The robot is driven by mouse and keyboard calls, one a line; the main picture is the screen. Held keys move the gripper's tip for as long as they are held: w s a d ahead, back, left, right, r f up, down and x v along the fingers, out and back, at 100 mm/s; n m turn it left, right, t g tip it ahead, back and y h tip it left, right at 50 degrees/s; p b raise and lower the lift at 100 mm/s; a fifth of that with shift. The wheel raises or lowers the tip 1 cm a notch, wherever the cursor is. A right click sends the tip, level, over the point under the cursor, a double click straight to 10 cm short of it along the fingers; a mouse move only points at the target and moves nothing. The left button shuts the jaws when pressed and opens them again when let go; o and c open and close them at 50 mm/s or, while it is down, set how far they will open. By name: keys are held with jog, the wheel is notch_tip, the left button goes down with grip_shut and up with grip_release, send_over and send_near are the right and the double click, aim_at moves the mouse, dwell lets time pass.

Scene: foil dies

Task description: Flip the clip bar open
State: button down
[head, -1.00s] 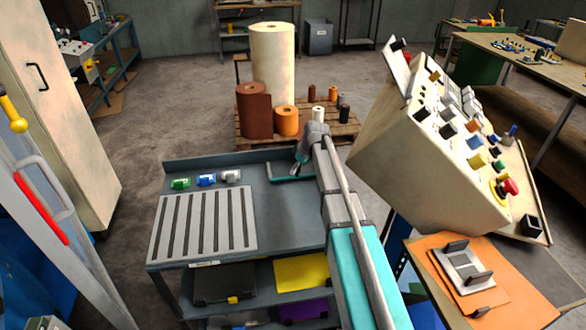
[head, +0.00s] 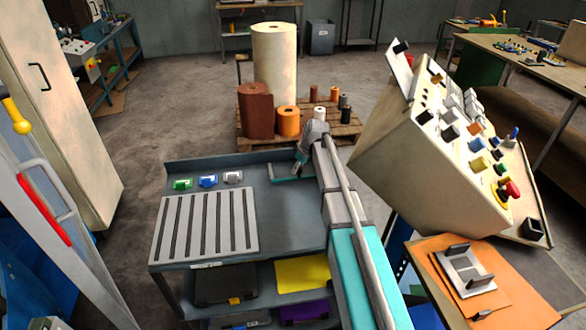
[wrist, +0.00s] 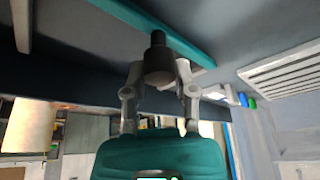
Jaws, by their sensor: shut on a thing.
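A teal bar (head: 293,181), which I take to be the clip bar, lies low over the back right of the grey cart top. It crosses the top of the wrist view (wrist: 186,43). My gripper (head: 300,172) points down at the bar. My forearm hides the cart's right side in the head view.
A slotted grey plate (head: 207,225) lies at the cart's front left. Green (head: 183,184), blue (head: 208,181) and white (head: 233,178) small items sit behind it. A cream control console (head: 430,150) stands right of my arm. Rolls on a pallet (head: 255,138) stand beyond the cart.

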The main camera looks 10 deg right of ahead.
jog(key=shift+w+d+r+g+p, duration=0.2)
jog(key=shift+w+r+g+p, duration=0.05)
jog(key=shift+r+g+p, duration=0.25)
jog(key=shift+w+d+r+g+p, duration=0.15)
jog(key=shift+w+r+g+p, duration=0.2)
jog(key=shift+p, duration=0.2)
jog(key=shift+w+r+m+g+p, duration=0.15)
jog(key=shift+w+r+g+p, duration=0.45)
jog(key=shift+w, duration=1.3)
jog(key=shift+w+r+m+g+p, duration=0.1)
jog(key=shift+w+r+g+p, duration=0.15)
jog(key=shift+w+r+p, duration=1.2)
jog(key=shift+w+r+m+g, duration=0.15)
jog(key=shift+w+r+g, duration=0.3)
jog(key=shift+w, duration=1.95)
jog(key=shift+w+g, duration=0.2)
jog(key=shift+g, duration=0.25)
jog(key=c, duration=1)
grip_release()
jog(key=o, duration=0.4)
jog(key=shift+w+d+f, duration=0.15)
jog(key=shift+w+f, duration=0.05)
jog(key=shift+f, duration=0.1)
jog(key=shift+o, duration=1)
jog(key=shift+r, duration=0.1)
